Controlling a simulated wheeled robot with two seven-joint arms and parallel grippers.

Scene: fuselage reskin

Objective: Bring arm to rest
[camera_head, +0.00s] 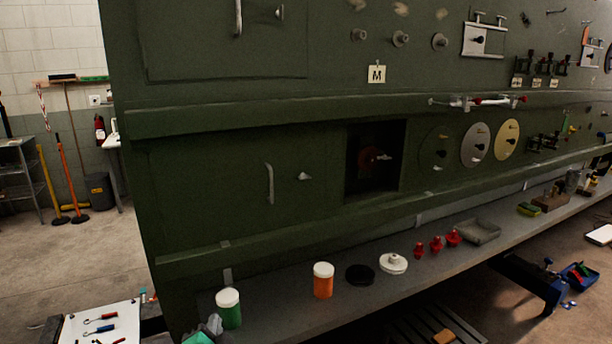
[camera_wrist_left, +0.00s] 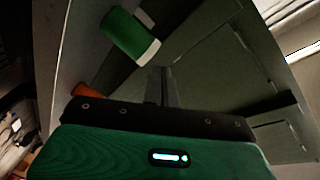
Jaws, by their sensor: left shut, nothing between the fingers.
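My left gripper (camera_head: 214,324) shows at the bottom edge of the head view, just left of a green jar with a white lid (camera_head: 229,308). In the left wrist view my left gripper (camera_wrist_left: 162,72) has its grey fingers together with nothing between them. The green jar (camera_wrist_left: 124,36) shows there beyond the fingers, to the upper left, apart from them as far as I can see. Most of my left arm is outside the head view. My right gripper is in neither view.
The grey ledge (camera_head: 290,318) carries an orange jar (camera_head: 323,281), a black disc (camera_head: 360,275), a white lid-like part (camera_head: 393,263) and red fittings (camera_head: 436,243). The dark green fuselage panel (camera_head: 220,190) rises behind it. A white board with tools (camera_head: 100,325) lies at lower left.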

